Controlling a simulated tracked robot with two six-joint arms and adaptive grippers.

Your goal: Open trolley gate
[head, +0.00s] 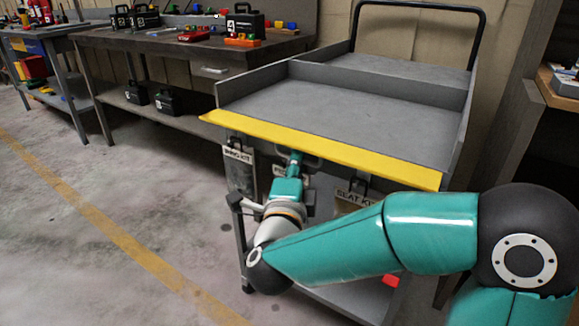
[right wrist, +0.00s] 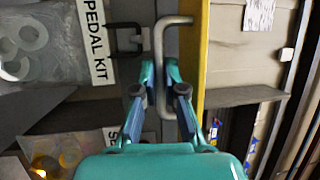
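The trolley (head: 356,99) stands right of centre in the head view, with a grey tray top. A yellow gate edge (head: 318,147) runs along its near side. The yellow strip also shows in the right wrist view (right wrist: 203,45). A grey U-shaped handle (right wrist: 160,45) sits beside the strip; in the head view it is mostly hidden by my gripper. My right gripper (head: 292,163) is at this handle, below the yellow edge. In the right wrist view its fingertips (right wrist: 160,72) lie close on both sides of the handle bar, seemingly shut on it. My left gripper is not in view.
Labelled kit bags hang below the edge, including a seat kit (head: 352,196) and a pedal kit (right wrist: 98,42). A dark workbench (head: 190,50) with cases and parts stands behind left. A shelf stands at the far right. The floor (head: 90,220) at left is clear.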

